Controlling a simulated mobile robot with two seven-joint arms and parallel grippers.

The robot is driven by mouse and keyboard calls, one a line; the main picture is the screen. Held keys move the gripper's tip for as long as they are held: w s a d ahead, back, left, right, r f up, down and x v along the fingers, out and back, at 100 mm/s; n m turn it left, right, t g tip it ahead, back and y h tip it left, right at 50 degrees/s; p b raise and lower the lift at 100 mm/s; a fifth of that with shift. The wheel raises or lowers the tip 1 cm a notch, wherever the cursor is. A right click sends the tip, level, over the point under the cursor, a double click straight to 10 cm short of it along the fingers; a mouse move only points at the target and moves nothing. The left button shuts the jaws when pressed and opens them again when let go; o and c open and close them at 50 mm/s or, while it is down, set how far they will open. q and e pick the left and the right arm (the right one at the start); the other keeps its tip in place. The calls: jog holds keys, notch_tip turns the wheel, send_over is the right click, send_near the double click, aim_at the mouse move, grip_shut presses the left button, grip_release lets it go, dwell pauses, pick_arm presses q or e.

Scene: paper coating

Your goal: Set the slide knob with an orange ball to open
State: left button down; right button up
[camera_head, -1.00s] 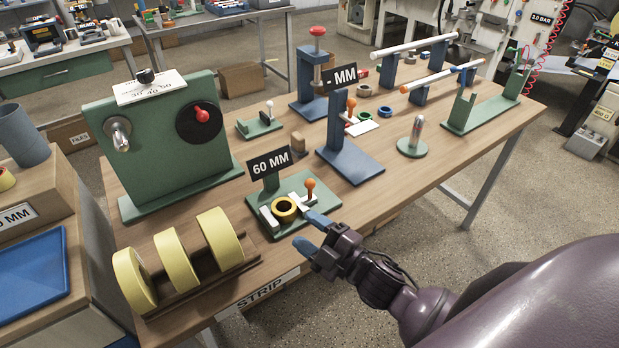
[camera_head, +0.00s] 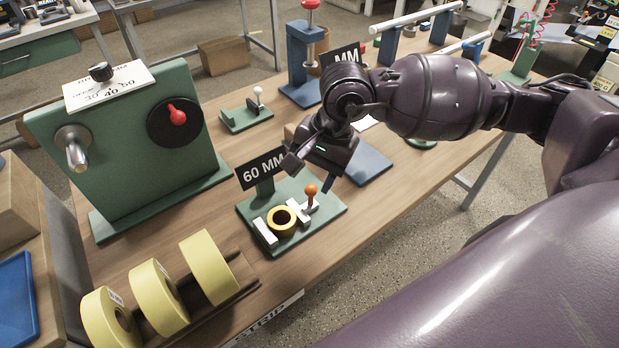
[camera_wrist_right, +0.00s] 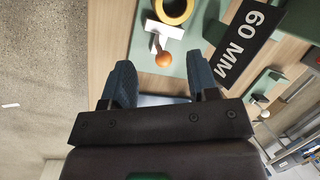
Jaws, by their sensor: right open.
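The slide knob with an orange ball (camera_head: 310,190) stands on a green base plate (camera_head: 330,210), beside a yellow-and-black ring (camera_head: 282,221) and white jaw blocks (camera_head: 265,232). A "60 MM" sign (camera_head: 262,170) rises behind it. My right gripper (camera_head: 308,172) is above the back right of this fixture, pointing down, its fingers mostly hidden in the head view. In the right wrist view the gripper (camera_wrist_right: 160,85) is open, with blue fingers apart. The orange ball (camera_wrist_right: 164,59) appears beyond the fingertips, between their lines, not gripped. My left gripper is not in view.
A green panel (camera_head: 130,140) with a red-knobbed dial stands at the left. Yellow tape rolls (camera_head: 160,298) sit at the front left. A blue stand (camera_head: 365,165) is just behind my right gripper. A small green fixture with a white ball knob (camera_head: 258,92) stands further back.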

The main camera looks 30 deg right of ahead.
aim_at(312, 186)
jog(key=w+f, duration=0.1)
jog(key=f, duration=0.2)
jog(key=w+d+f+h, duration=0.1)
jog(key=f, duration=0.2)
jog(key=w+f+h, duration=0.1)
jog(key=f, duration=0.2)
jog(key=shift+w+d+f+n+t, duration=0.2)
jog(key=shift+d+n+t, duration=0.1)
jog(key=shift+n+t, duration=0.1)
grip_shut()
